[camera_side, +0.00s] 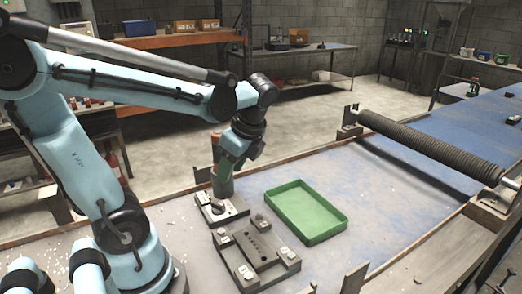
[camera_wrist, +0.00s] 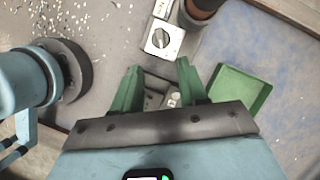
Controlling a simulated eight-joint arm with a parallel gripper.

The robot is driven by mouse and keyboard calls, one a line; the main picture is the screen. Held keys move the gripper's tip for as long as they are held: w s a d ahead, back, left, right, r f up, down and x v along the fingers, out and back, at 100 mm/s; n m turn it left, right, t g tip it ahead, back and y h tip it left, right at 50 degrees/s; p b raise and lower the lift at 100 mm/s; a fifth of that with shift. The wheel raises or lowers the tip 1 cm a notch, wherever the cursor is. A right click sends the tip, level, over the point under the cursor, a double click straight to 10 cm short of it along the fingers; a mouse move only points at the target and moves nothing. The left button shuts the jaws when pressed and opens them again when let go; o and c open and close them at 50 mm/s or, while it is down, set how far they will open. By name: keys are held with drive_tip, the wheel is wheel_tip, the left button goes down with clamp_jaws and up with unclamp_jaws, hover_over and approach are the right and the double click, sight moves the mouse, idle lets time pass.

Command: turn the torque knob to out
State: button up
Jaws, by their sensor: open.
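The torque knob is a dark round dial on a pale plate (camera_wrist: 160,39), seen in the wrist view just beyond my fingertips. In the side view the knob (camera_side: 217,208) sits on a small grey block at the table's left part. My gripper (camera_wrist: 159,66) is open, with two green fingers apart and nothing held between them. In the side view my gripper (camera_side: 229,163) hangs above and close to the knob block, apparently not touching the knob. The knob's pointer setting is too small to read.
A dark cylinder with a brown top (camera_wrist: 200,9) stands beside the knob plate. A grey fixture with holes (camera_side: 257,248) lies in front of it. A green tray (camera_side: 306,212) stands to the right, and a ribbed roller (camera_side: 430,146) lies farther back.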

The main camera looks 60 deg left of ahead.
sight(218, 202)
drive_tip(key=shift+x, duration=5.95)
clamp_jaws()
